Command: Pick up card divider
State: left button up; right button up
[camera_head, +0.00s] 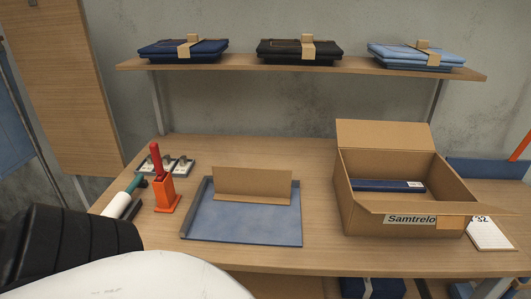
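A brown cardboard piece, which looks like the card divider (252,183), stands upright with a folded lower edge on a blue-grey tray (240,228). Neither gripper shows in the head view. A black ribbed part and a white part, which look like my own body, fill the lower left corner. Nothing is seen touching the divider.
An open cardboard box (366,208) with a dark blue item (375,185) inside stands right of the tray. An orange holder with a red-handled tool (164,192) stands left. A shelf above (250,64) bears folded clothes bundles. A white numbered card (490,236) lies far right.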

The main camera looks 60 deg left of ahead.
aim_at(243, 184)
jog(key=z, duration=0.85)
jog(key=i, duration=0.95)
jog(key=u, duration=3.05)
